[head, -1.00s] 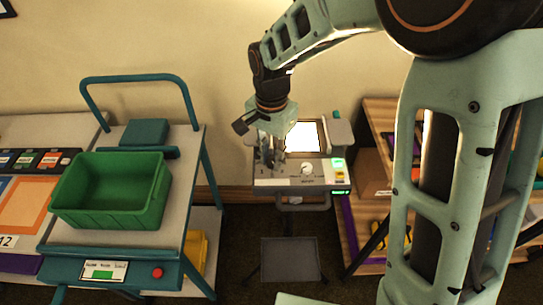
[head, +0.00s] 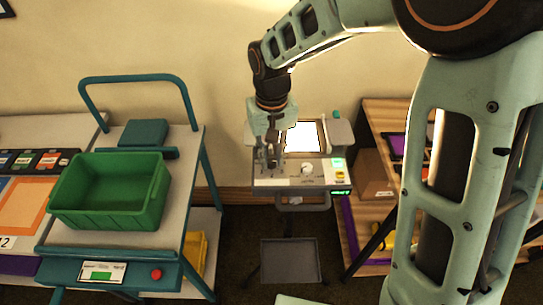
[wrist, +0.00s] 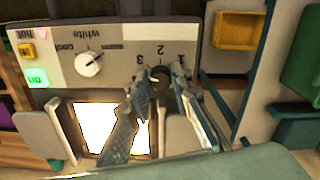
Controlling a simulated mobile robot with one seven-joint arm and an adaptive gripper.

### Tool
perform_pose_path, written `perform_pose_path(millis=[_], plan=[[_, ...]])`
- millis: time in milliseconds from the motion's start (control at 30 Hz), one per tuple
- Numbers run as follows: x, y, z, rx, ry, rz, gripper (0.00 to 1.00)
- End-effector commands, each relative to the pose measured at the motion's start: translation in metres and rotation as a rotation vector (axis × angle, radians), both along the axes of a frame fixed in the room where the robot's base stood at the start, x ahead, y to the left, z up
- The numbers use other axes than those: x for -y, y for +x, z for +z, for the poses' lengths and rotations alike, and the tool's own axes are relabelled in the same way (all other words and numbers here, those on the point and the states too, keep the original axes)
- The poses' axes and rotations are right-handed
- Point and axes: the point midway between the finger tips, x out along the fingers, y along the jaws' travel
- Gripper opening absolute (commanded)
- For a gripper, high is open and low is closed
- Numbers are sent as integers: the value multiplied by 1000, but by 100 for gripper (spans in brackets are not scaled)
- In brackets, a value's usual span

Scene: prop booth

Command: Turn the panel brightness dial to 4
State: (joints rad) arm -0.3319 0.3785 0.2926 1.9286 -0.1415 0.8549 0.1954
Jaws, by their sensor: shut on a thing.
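The brightness dial (wrist: 158,75) is a small dark knob on the light box's control face, upside down in the wrist view. Printed numbers 1, 2 and 3 show around it; 4 is not visible, with a finger over that side. A pale mark on the knob seems to point left, just past 3. My gripper (wrist: 157,84) is shut on the dial, one finger on each side. In the head view my gripper (head: 271,163) is over the left of the control face and hides the dial. The panel (head: 303,137) glows white.
A white knob (wrist: 88,63) marked "white" sits beside the dial, with a lit green button (wrist: 38,77) beyond. A cart with a green bin (head: 110,190) stands left. Wooden shelves (head: 375,205) stand right. A grey platform (head: 290,262) is in front.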

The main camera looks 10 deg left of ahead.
Motion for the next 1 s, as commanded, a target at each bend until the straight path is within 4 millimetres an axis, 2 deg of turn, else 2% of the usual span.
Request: perform_pose_path(millis=[200,500,1000], plan=[[0,1,1,3,1,193,0],[0,1,1,3,2,390,0],[0,2,1,4,1,498,0]])
